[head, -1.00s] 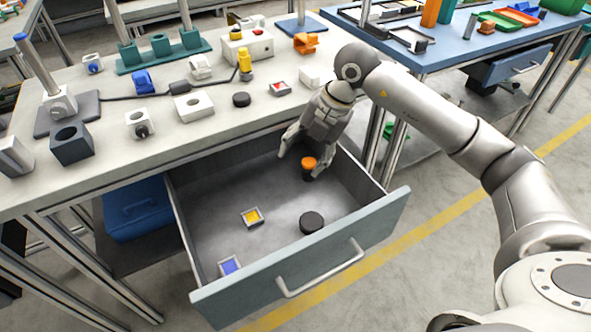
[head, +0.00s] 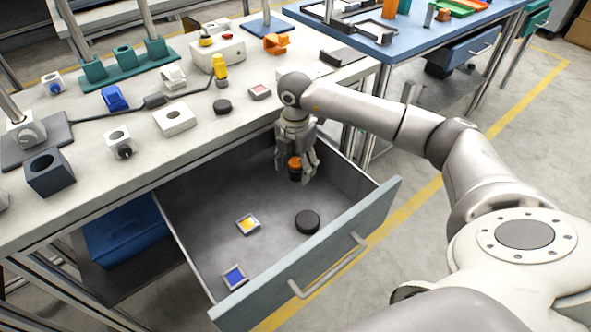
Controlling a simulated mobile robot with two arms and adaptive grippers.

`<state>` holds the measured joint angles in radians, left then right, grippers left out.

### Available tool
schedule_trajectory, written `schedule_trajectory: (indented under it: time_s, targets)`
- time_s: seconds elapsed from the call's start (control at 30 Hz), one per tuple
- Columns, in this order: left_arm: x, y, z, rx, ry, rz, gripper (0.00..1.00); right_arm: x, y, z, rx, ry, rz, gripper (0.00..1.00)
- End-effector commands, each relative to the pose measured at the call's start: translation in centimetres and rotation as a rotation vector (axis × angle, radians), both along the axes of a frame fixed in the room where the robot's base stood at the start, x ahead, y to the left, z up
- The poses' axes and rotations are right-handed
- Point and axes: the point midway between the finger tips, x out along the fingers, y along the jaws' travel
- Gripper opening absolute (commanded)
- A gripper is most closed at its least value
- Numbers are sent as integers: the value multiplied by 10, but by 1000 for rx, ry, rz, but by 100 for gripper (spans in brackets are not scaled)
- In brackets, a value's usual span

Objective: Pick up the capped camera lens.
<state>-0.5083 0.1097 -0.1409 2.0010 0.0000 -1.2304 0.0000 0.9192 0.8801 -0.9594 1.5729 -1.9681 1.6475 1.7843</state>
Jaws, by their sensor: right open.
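A small black cylinder with an orange top (head: 295,168), which looks like the capped camera lens, is at the back right of the open drawer (head: 205,240). My right gripper (head: 296,173) points down into the drawer, open, with its fingers on either side of the cylinder. Whether a finger touches it I cannot tell. The fingers partly hide its sides. My left gripper is not in view.
The drawer also holds a black disc (head: 307,222), a yellow-centred square piece (head: 248,224) and a blue-centred one (head: 234,277). The drawer walls stand around the gripper. The worktop (head: 70,185) above carries several parts, including a white block (head: 174,118).

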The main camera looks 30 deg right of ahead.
Motion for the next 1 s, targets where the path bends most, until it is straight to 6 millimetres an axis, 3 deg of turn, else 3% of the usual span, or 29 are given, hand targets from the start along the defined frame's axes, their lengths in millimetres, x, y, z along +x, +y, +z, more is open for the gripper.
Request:
schedule_trajectory:
  time_s: [0.3, 0.7, 1.0]
  targets:
    - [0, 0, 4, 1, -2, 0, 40, 0, 0, -6, 1, -2, 1, 61]
    - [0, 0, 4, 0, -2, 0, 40, 0, 0, -6, 1, -2, 1, 10]
    - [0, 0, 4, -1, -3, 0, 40, 1, 0, -3, 1, -3, 1, 10]
